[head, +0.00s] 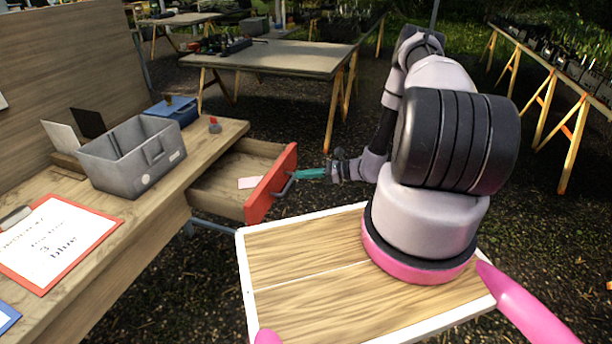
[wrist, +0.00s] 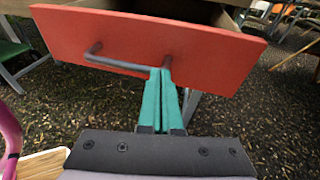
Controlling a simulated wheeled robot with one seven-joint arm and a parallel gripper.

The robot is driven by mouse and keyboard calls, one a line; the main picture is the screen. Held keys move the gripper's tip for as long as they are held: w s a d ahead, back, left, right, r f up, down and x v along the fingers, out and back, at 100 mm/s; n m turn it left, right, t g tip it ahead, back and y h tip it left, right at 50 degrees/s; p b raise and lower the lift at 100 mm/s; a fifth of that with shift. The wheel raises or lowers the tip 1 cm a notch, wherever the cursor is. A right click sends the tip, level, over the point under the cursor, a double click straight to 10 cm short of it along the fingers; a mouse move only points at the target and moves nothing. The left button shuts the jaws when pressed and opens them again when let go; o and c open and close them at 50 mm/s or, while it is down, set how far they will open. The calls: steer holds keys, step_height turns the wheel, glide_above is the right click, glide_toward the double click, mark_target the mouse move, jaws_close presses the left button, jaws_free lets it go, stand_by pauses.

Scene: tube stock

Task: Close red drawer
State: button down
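The red drawer (head: 271,186) is pulled out from the wooden desk, and its inside is open to view with a pale card lying in it. In the wrist view its red front (wrist: 200,45) fills the upper part, with a grey bar handle (wrist: 118,66) across it. My gripper (head: 300,174) has teal fingers that point at the drawer front, beside the handle. In the wrist view the fingers (wrist: 162,75) lie close together at the handle's right end. I cannot tell whether they touch the front or hold the handle's end.
On the desk stand a grey bin (head: 130,160), a blue box (head: 172,110) and a red-edged sheet (head: 55,240). A small red-topped item (head: 214,126) is near the desk's edge. My wooden base deck is below the drawer's right. Other tables (head: 275,58) stand farther back.

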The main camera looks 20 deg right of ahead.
mark_target(247, 171)
steer(key=w+a, duration=0.4)
steer(key=a, duration=0.2)
steer(key=w+a, duration=0.4)
steer(key=a, duration=0.2)
steer(key=w+a, duration=0.5)
steer(key=a, duration=0.1)
steer(key=shift+w+a, duration=0.2)
steer(key=shift+a, duration=0.15)
